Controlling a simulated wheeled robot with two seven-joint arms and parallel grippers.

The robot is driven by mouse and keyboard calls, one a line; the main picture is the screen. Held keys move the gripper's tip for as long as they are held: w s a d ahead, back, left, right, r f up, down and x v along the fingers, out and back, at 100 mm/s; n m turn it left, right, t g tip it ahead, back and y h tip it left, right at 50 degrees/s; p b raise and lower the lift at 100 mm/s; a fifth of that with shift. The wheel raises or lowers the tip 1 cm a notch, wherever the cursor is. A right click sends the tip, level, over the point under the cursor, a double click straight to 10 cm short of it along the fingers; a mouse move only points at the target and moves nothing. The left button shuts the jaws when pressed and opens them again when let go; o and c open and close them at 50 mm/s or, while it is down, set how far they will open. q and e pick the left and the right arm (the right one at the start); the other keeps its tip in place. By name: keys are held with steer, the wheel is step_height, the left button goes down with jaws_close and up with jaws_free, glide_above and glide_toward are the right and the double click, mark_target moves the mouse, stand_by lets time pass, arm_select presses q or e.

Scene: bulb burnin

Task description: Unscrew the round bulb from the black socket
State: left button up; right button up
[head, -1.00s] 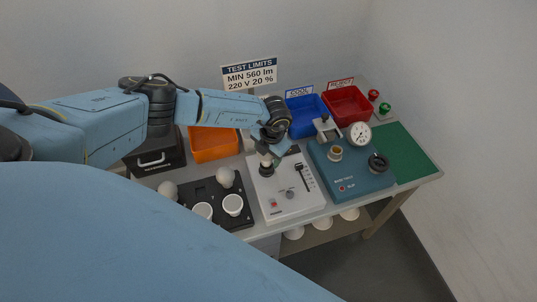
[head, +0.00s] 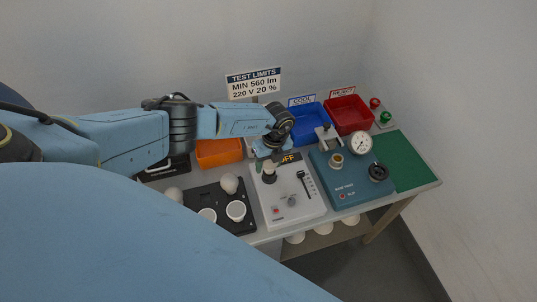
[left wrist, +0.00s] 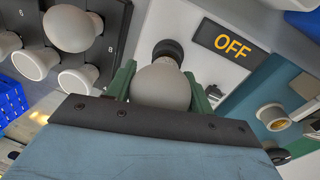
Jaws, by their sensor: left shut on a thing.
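The round bulb (left wrist: 161,86) is a frosted globe at the black socket (left wrist: 168,50) on the white test unit (head: 290,201). My left gripper (left wrist: 160,84) has its green fingers on both sides of the globe and is shut on it. In the head view my left gripper (head: 268,160) hides most of the bulb, and the black socket (head: 269,178) shows just below. The bulb's neck lines up with the socket; I cannot tell whether its thread is still engaged. My right gripper is not in view.
A black tray (head: 213,222) with several bulbs stands left of the unit. A teal base tester (head: 350,185) with a dial stands to the right. Orange (head: 217,152), blue (head: 309,121) and red (head: 349,113) bins line the back. A green mat (head: 402,163) is clear.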

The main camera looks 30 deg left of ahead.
arm_select(q)
steer(key=n, duration=0.2)
steer(key=d+n, duration=0.1)
steer(key=n, duration=0.1)
steer(key=shift+s+f+n+h, duration=0.1)
steer(key=shift+s+n+h, duration=0.05)
steer(key=shift+n+h, duration=0.2)
steer(key=n, duration=0.4)
steer(key=shift+n+h, duration=0.25)
steer(key=shift+h, duration=0.1)
steer(key=o, duration=0.7)
steer(key=shift+o, duration=0.8)
